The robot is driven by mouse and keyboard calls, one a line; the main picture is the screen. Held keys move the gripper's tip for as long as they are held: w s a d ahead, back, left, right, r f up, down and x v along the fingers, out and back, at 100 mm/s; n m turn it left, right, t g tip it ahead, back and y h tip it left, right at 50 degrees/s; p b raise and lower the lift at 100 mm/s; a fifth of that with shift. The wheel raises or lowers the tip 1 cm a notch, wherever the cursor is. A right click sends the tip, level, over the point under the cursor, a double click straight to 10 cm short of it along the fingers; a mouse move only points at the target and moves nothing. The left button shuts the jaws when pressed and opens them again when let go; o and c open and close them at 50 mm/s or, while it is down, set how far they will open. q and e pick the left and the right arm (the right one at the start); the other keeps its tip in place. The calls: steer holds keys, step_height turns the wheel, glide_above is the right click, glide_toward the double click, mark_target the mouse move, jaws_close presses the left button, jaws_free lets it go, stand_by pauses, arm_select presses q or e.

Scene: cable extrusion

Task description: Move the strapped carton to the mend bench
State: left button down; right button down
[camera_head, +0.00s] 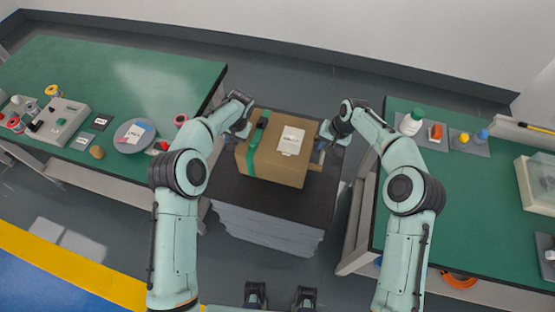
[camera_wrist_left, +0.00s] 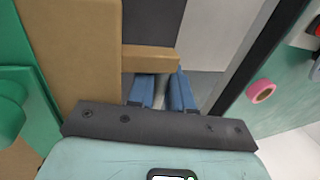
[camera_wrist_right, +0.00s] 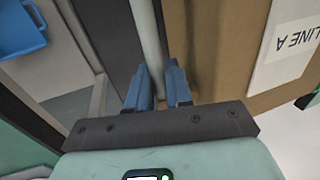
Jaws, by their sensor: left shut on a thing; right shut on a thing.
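The strapped carton (camera_head: 275,158) is a brown box with a green strap (camera_head: 252,152) and a white label (camera_head: 292,140). It is over a dark-topped stand (camera_head: 235,200) between the two benches; I cannot tell whether it touches the top. My left gripper (camera_head: 244,130) is at its left side, its blue fingers (camera_wrist_left: 162,90) shut by a tan bar (camera_wrist_left: 150,58) at the carton's side. My right gripper (camera_head: 324,134) is at the right side, its fingers (camera_wrist_right: 160,85) shut around a pale bar (camera_wrist_right: 146,35) beside the carton. The fingertips are partly hidden.
A green bench (camera_head: 160,75) at left holds a grey device (camera_head: 58,122), spools and a round plate (camera_head: 134,135). A green bench (camera_head: 465,190) at right holds bottles, small parts and a clear-lidded box (camera_head: 538,185). Narrow floor gaps separate the stand from both benches.

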arm_select(q)
steer(key=shift+r, duration=0.1)
stand_by(0.6)
